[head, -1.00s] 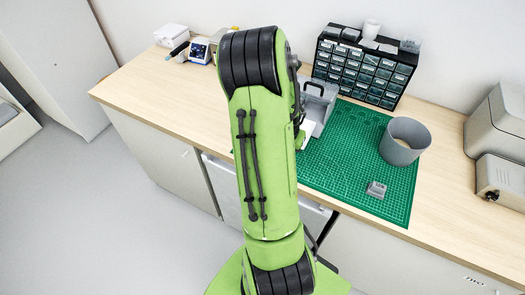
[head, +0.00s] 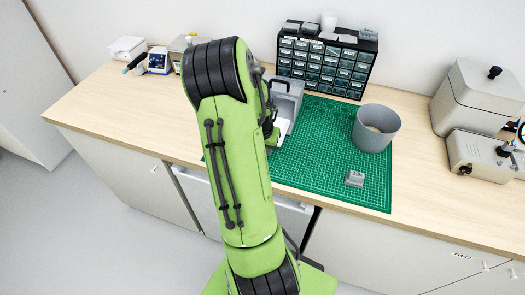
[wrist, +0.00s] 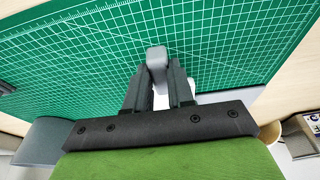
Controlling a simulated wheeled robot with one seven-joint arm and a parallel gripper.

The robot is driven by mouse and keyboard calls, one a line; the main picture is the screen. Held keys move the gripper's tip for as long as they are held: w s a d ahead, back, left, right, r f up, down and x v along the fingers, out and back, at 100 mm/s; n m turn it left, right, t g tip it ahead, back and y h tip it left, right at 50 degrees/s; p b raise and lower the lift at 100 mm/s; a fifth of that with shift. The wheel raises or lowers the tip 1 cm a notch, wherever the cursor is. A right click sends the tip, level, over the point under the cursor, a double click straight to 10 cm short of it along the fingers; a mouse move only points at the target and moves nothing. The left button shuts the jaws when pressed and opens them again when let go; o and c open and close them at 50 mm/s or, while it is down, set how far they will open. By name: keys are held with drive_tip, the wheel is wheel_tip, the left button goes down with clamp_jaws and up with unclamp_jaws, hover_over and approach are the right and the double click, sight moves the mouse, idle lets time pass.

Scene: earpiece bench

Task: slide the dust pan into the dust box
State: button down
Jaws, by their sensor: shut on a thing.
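The grey dust box (head: 291,88), with a handle on top, stands on the green cutting mat in front of the drawer cabinet. A white flat part (head: 283,127) shows at its front, partly behind my arm; it looks like the dust pan. In the wrist view, my gripper (wrist: 158,82) is shut on a grey rounded piece, apparently the dust pan's handle (wrist: 156,57). A bit of white shows beside the right finger. How far the pan is inside the box is hidden.
The green mat (head: 325,150) holds a grey round pot (head: 376,128) and a small grey block (head: 354,179) to the right. A drawer cabinet (head: 325,65) stands behind. Beige devices (head: 480,95) stand at far right, small instruments at far left. The mat's middle is clear.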

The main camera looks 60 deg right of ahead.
sight(276, 121)
drive_tip(key=shift+w+d+f+p, duration=0.1)
drive_tip(key=shift+w+d+p, duration=0.15)
drive_tip(key=shift+d, duration=1.8)
drive_tip(key=shift+w+d+r+p, duration=0.1)
drive_tip(key=shift+w+d, duration=0.25)
drive_tip(key=shift+d, duration=1.7)
drive_tip(key=shift+w+d+f+p, duration=0.1)
drive_tip(key=shift+w+d+p, duration=0.15)
drive_tip(key=shift+d, duration=1.8)
drive_tip(key=shift+w, duration=0.1)
drive_tip(key=c, duration=0.9)
unclamp_jaws()
drive_tip(key=p+v, duration=0.1)
drive_tip(key=v, duration=1.4)
drive_tip(key=shift+r, duration=0.35)
